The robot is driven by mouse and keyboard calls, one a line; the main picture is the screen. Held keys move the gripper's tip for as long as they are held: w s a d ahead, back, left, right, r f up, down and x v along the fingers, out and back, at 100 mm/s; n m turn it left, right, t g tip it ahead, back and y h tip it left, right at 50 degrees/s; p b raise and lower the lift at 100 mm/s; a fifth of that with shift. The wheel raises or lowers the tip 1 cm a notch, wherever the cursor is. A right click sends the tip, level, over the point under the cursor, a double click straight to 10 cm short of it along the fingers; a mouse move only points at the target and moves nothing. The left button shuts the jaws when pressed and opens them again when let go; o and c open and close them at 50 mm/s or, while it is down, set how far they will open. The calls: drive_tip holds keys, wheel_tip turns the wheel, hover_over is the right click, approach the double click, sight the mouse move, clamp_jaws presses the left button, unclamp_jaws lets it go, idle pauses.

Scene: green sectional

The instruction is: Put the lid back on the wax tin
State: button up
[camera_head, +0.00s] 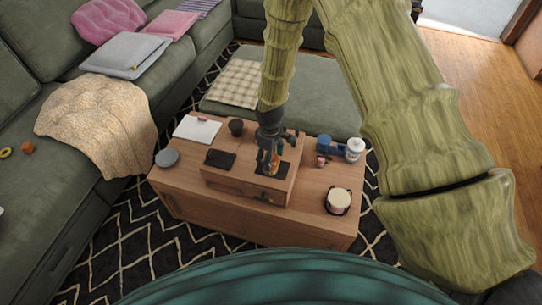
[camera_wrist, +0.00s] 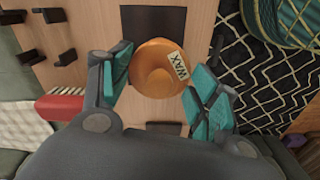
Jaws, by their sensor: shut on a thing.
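My gripper (camera_head: 268,160) points down over the raised middle part of the wooden table. It is shut on an orange round piece (camera_wrist: 158,70) with a pale label reading WAX. The piece also shows small and partly hidden between the fingers in the head view (camera_head: 274,162). In the wrist view one finger is on its left and one on its right. I cannot tell whether it is the lid alone or has the tin under it. A dark square mat (camera_head: 271,170) lies under the gripper.
The wooden table (camera_head: 230,222) also holds a grey disc (camera_head: 167,158), a black pad (camera_head: 220,159), a dark cup (camera_head: 236,127), a white sheet (camera_head: 197,129), a blue item (camera_head: 328,145), a white jar (camera_head: 354,148) and a cream round thing with dark edges (camera_head: 338,201). Its front right is partly clear.

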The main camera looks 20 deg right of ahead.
drive_tip(key=o, duration=1.2)
drive_tip(key=shift+w, duration=0.1)
drive_tip(key=shift+r+p, duration=2.5)
drive_tip(key=shift+r, duration=1)
drive_tip(key=shift+c, duration=0.3)
clamp_jaws()
drive_tip(key=shift+f+b, duration=1.25)
drive_tip(key=shift+f, duration=1.45)
